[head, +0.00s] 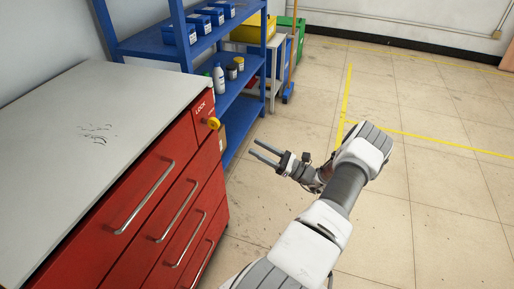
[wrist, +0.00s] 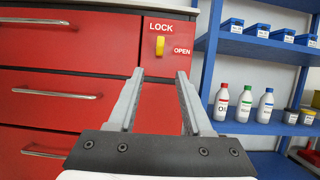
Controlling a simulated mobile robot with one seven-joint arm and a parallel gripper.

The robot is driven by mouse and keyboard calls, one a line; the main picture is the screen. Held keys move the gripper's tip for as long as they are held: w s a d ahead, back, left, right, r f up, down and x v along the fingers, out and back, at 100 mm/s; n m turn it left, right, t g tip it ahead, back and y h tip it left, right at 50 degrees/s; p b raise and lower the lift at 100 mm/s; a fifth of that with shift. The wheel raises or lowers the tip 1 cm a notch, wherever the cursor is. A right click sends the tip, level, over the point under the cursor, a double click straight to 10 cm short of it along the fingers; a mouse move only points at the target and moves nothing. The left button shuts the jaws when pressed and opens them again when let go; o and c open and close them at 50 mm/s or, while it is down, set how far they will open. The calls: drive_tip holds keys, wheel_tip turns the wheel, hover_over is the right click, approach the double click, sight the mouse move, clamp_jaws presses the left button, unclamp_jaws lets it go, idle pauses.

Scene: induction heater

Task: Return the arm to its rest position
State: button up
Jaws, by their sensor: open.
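My gripper (head: 265,153) is stretched out over the floor to the right of the red cabinet (head: 175,195) in the head view. Its two fingers are apart with nothing between them, and it touches nothing that I can see. In the wrist view, my gripper (wrist: 157,76) points at the cabinet's red front (wrist: 60,108). A yellow lock knob (wrist: 160,45) with the labels LOCK and OPEN is beyond the fingertips; the knob also shows at the cabinet's upper corner in the head view (head: 213,123). The cabinet's drawers look shut.
A blue shelf (head: 245,105) with bottles (head: 218,78), jars and small blue bins (head: 203,24) stands behind the cabinet. A yellow bin (head: 250,30) and a green bin (head: 290,28) are farther back. The tiled floor (head: 440,190) to the right is clear, with yellow lines.

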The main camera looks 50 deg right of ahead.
idle(0.3)
drive_tip(key=w+a+r+n+g, duration=0.2)
drive_tip(key=a+r+n+g, duration=0.65)
drive_tip(key=a, duration=0.45)
drive_tip(key=w+a+r+n+g, duration=0.3)
drive_tip(key=a+r+n+g, duration=0.6)
drive_tip(key=a, duration=0.4)
drive_tip(key=s+a+r+n+h+p, duration=0.2)
drive_tip(key=s+a+r+n+h, duration=0.6)
drive_tip(key=r, duration=0.3)
drive_tip(key=s+a+f+n+t+b, duration=0.1)
drive_tip(key=s+a+n, duration=0.15)
drive_tip(key=s, duration=0.25)
drive_tip(key=s+a+n+t+b, duration=0.1)
drive_tip(key=s+n, duration=0.2)
drive_tip(key=s, duration=0.1)
wheel_tip(320, 180, up, 12)
drive_tip(key=p, duration=1.2)
drive_tip(key=shift+s+h, duration=0.35)
drive_tip(key=shift+h, duration=0.05)
drive_tip(key=shift+d+f, duration=0.1)
drive_tip(key=shift+d, duration=0.05)
